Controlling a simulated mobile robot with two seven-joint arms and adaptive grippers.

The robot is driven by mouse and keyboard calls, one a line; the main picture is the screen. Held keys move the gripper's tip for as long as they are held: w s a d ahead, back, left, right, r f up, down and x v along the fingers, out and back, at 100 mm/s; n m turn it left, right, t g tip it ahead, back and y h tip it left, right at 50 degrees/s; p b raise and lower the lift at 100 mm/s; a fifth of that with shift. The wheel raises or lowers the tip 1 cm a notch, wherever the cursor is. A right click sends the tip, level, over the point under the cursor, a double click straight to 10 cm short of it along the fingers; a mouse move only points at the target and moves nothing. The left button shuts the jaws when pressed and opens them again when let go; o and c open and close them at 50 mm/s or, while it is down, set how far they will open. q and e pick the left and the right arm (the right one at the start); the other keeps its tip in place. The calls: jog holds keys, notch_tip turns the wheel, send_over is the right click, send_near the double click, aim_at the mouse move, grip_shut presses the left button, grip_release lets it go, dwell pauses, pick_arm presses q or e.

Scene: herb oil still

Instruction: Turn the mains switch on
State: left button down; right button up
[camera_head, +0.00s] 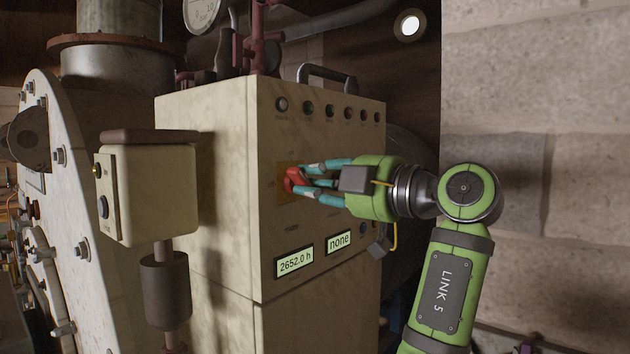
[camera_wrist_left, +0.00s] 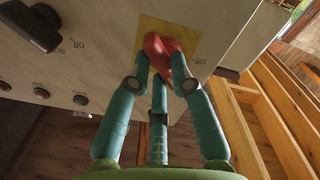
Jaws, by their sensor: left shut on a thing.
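The mains switch, a red rotary knob (camera_head: 292,181) on a yellow plate (camera_head: 281,192), sits on the front of the cream control cabinet (camera_head: 215,190). In the left wrist view the red knob (camera_wrist_left: 158,45) shows on its yellow plate (camera_wrist_left: 150,27), with small lettering beside the plate. My left gripper (camera_head: 308,182) is shut on the knob. Its teal fingers also show around the knob in the left wrist view (camera_wrist_left: 163,70), and they hide part of it. My right gripper is in neither view.
A row of small round buttons and lamps (camera_head: 330,111) runs above the switch. Two lit displays, one reading 2652.0 h (camera_head: 294,262) and one reading none (camera_head: 339,241), lie below. A black knob (camera_wrist_left: 32,27) and an open wooden frame (camera_wrist_left: 270,110) show in the wrist view.

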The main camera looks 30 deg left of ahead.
pick_arm(q)
jog(key=shift+f+m, duration=0.15)
jog(key=shift+m, duration=4.35)
jog(key=shift+w, duration=0.1)
jog(key=c, duration=1.1)
grip_release()
jog(key=s+d, duration=0.1)
jog(key=d, duration=1.1)
